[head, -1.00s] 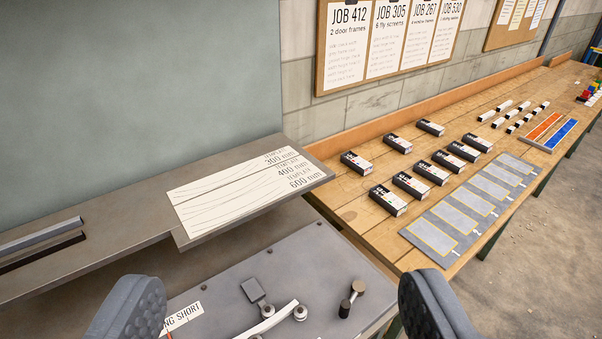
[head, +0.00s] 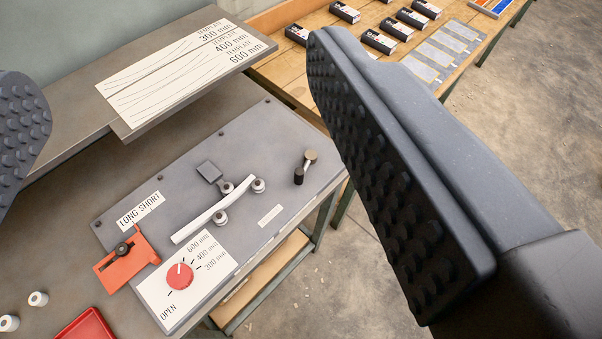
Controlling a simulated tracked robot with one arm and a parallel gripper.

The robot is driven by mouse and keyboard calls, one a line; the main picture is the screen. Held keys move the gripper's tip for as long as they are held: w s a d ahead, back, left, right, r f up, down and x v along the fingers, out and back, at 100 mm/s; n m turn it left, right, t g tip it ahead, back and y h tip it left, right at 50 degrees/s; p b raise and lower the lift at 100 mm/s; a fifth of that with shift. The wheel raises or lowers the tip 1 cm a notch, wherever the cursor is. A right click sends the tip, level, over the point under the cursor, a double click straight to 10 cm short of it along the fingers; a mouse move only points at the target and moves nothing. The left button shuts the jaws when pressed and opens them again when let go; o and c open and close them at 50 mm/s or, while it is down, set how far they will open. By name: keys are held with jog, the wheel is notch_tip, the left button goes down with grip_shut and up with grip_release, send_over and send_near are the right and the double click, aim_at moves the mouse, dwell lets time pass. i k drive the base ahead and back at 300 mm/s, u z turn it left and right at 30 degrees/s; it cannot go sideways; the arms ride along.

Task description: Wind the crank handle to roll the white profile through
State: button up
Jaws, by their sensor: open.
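The white profile (head: 201,221) is a short curved strip lying among several rollers (head: 220,217) on the grey machine plate. The crank handle (head: 299,176) is a small arm with a black knob, at the plate's right end. My gripper (head: 185,150) is open, one ribbed finger at the left edge and one large at the right. The crank and profile show between the fingers, with nothing held. A red dial (head: 180,275) on a white scale points near 600 mm. An orange slide (head: 125,262) sits by a LONG SHORT label (head: 140,208).
A template sheet (head: 170,75) lies on a raised shelf behind the plate. A wooden bench (head: 283,70) with several small boxes stands at the back right. White rollers (head: 37,298) and a red tray (head: 86,328) are at the lower left. Concrete floor is open at the right.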

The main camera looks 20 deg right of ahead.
aim_at(310, 157)
jog(key=k, duration=1.25)
jog(key=z, duration=0.4)
jog(key=i, duration=1.8)
jog(key=u, duration=0.35)
